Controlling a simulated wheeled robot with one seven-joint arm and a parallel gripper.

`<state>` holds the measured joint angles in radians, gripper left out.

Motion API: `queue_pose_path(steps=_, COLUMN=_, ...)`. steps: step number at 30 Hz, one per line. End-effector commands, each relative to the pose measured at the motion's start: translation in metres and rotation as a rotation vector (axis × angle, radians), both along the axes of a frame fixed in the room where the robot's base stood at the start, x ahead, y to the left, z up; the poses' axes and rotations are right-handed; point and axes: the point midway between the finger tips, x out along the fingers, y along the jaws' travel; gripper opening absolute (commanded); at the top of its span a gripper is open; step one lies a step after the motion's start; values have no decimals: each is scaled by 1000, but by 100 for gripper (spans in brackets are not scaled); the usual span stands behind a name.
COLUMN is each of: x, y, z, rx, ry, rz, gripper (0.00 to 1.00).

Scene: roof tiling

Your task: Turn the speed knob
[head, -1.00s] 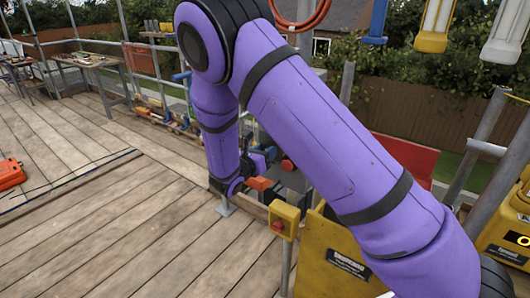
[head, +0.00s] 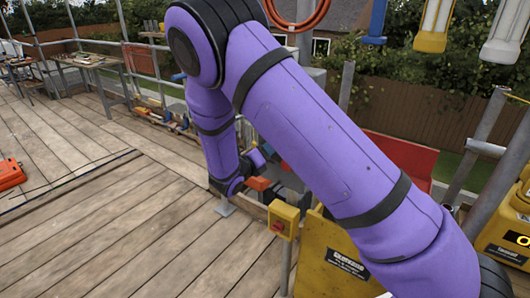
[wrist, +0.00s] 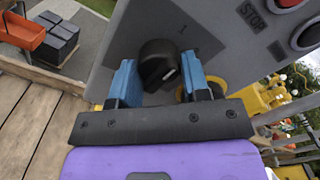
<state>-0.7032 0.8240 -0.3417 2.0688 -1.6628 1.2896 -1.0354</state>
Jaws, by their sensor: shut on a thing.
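The speed knob (wrist: 158,66) is a round black knob with a small white mark, on a grey control panel (wrist: 208,48) in the wrist view. My gripper (wrist: 157,82) has blue fingers on either side of the knob and is shut on it. In the head view my purple arm reaches down to the grey box in the middle. The knob and my fingertips are hidden there behind my arm.
A red button (wrist: 308,36) and a STOP label sit on the panel's right side. A yellow box with a red button (head: 283,219) stands on a post near my arm. An orange tray and dark blocks (wrist: 57,40) lie at left. Plank floor at left is mostly clear.

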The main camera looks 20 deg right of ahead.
Motion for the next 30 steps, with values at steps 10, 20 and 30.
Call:
queue_pose_path(steps=10, x=0, y=1, z=0, rx=-6, ry=10, rz=2, gripper=19)
queue_pose_path(steps=20, x=0, y=1, z=0, rx=-6, ry=9, rz=1, gripper=68)
queue_pose_path(steps=30, x=-7, y=12, z=0, rx=-6, ry=8, rz=1, gripper=68)
